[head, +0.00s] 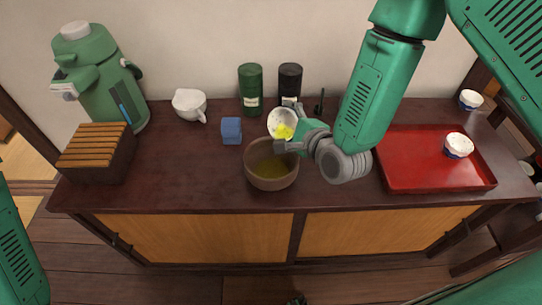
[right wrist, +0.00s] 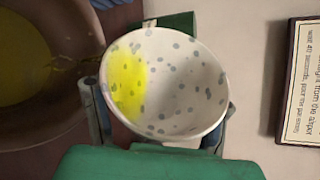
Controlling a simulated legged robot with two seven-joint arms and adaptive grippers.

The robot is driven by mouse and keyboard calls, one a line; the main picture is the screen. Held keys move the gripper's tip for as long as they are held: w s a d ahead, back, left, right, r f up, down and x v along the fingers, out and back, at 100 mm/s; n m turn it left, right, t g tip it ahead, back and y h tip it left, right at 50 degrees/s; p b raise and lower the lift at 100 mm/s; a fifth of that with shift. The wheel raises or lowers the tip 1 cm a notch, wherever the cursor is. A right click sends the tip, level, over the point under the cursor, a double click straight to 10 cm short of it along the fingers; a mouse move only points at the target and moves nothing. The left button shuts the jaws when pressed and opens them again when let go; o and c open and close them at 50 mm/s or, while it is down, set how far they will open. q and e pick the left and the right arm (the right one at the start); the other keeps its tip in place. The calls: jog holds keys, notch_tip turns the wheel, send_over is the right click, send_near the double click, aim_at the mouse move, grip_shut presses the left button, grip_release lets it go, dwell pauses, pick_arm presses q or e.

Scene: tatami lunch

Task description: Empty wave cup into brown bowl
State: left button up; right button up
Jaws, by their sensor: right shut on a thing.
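A white cup (head: 282,122) with yellow contents is tilted over the back right rim of the brown bowl (head: 271,181). My right gripper (head: 290,142) is shut on the cup. In the right wrist view the cup (right wrist: 185,85) has grey dots inside, and the yellow lies against its left side, towards the bowl (right wrist: 85,25). A thin yellowish streak runs between cup and bowl. Yellow liquid shows inside the bowl. The cup's outer pattern is mostly hidden.
A red tray (head: 412,181) holding a white-and-blue cup (head: 458,147) is at the right. Another cup (head: 470,99) stands behind it. A blue block (head: 231,130), white pot (head: 189,105), green canister (head: 250,88) and black canister (head: 290,82) stand near the bowl.

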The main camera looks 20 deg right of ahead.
jog(key=shift+a+f+n, duration=0.1)
jog(key=shift+n, duration=0.2)
jog(key=shift+s+r+n+t+b, duration=0.1)
jog(key=shift+r+n+t+b, duration=0.2)
jog(key=shift+n+t, duration=0.1)
jog(key=shift+a, duration=0.1)
